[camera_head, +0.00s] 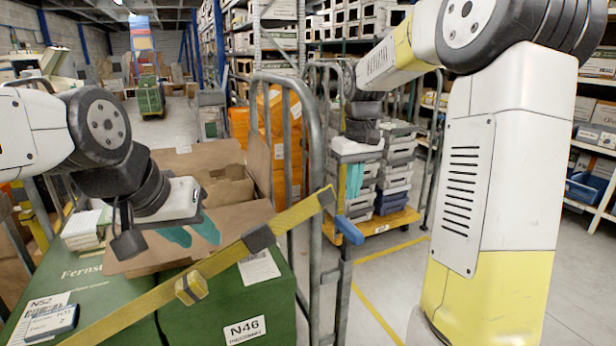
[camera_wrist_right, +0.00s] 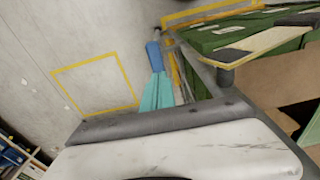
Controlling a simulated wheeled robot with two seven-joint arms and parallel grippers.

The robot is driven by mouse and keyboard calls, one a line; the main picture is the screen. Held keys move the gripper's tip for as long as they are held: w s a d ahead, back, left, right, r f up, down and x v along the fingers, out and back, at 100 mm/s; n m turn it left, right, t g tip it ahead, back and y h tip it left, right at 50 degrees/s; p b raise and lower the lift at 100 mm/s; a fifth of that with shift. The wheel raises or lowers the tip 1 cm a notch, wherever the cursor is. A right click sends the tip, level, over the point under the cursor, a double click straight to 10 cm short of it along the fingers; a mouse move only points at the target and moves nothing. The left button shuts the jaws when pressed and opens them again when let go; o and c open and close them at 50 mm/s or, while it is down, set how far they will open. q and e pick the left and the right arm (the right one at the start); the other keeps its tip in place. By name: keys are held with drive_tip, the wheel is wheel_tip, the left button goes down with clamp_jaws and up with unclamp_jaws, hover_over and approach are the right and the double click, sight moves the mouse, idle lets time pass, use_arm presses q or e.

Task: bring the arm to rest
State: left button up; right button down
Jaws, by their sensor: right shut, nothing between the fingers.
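My right arm comes in from the upper right in the head view, bent at the elbow. Its gripper (camera_head: 354,181) hangs with teal fingers pointing down, shut and empty, in front of the stacked grey trays. The shut fingers also show in the right wrist view (camera_wrist_right: 157,92), with a blue handle end (camera_wrist_right: 154,54) just past their tips. I cannot tell whether they touch it. My left gripper (camera_head: 193,233) is at the left, over the open cardboard box (camera_head: 240,220). Its two teal fingers stand apart with nothing visible between them; it is open.
A roll cage (camera_head: 318,150) with a yellow strap bar (camera_head: 235,255) and blue handle (camera_head: 349,230) stands between the arms. It holds green boxes (camera_head: 225,310). Behind are a trolley of grey trays (camera_head: 395,165) and orange boxes (camera_head: 275,130). Floor at right is clear up to the shelves.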

drive_tip(key=s+a+r+m+t+y, duration=0.1)
drive_tip(key=s+t, duration=0.1)
drive_tip(key=s, duration=0.9)
drive_tip(key=s+a+r+m+t+y, duration=0.1)
drive_tip(key=s+r+m+t, duration=0.1)
drive_tip(key=s, duration=0.9)
drive_tip(key=shift+r+t, duration=0.3)
drive_tip(key=shift+t, duration=0.5)
